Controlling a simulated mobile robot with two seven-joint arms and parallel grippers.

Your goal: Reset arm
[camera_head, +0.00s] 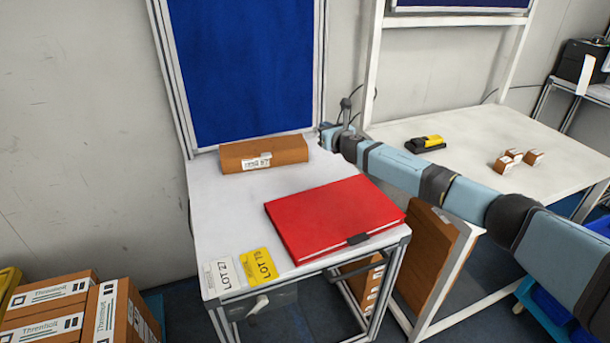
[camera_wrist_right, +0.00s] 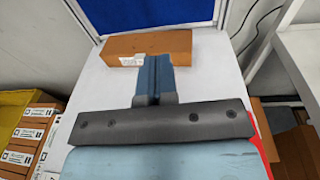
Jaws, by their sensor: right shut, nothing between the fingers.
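My right arm reaches in from the right in the head view, across the gap between the two tables. My right gripper (camera_head: 328,135) is at the back right corner of the small white table (camera_head: 225,205), near the right end of a brown box (camera_head: 264,154). In the right wrist view the gripper (camera_wrist_right: 154,62) is shut and empty, its fingers together. The brown box (camera_wrist_right: 120,49) shows just beyond the fingertips; whether they touch it I cannot tell. My left gripper is out of view.
A red binder (camera_head: 333,217), a yellow LOT 75 card (camera_head: 258,266) and a white LOT 27 card (camera_head: 222,273) lie on the small table. A black-and-yellow device (camera_head: 426,143) and small boxes (camera_head: 504,164) are on the right table (camera_head: 480,125). Cartons (camera_head: 60,305) stand lower left.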

